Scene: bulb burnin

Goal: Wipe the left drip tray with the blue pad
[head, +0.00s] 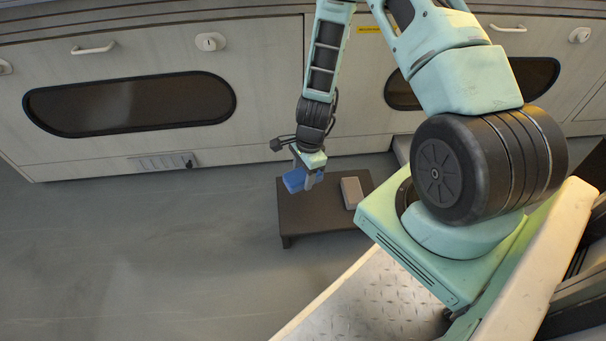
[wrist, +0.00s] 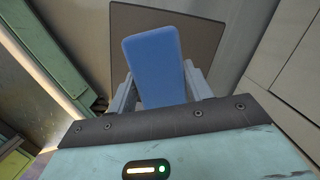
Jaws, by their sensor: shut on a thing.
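My gripper (head: 308,178) is shut on the blue pad (head: 295,180). It holds the pad above the left part of a low dark brown table. In the wrist view the blue pad (wrist: 155,62) stands out between the two grey fingers of my gripper (wrist: 160,92), with the brown top below it. I cannot tell from these frames whether the pad touches the table. No drip tray can be made out in either view.
The low brown table (head: 300,222) stands on the grey floor before pale cabinets (head: 265,70) with dark oval windows. A grey block (head: 351,192) lies on its right part. The floor (head: 130,250) to the left is clear.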

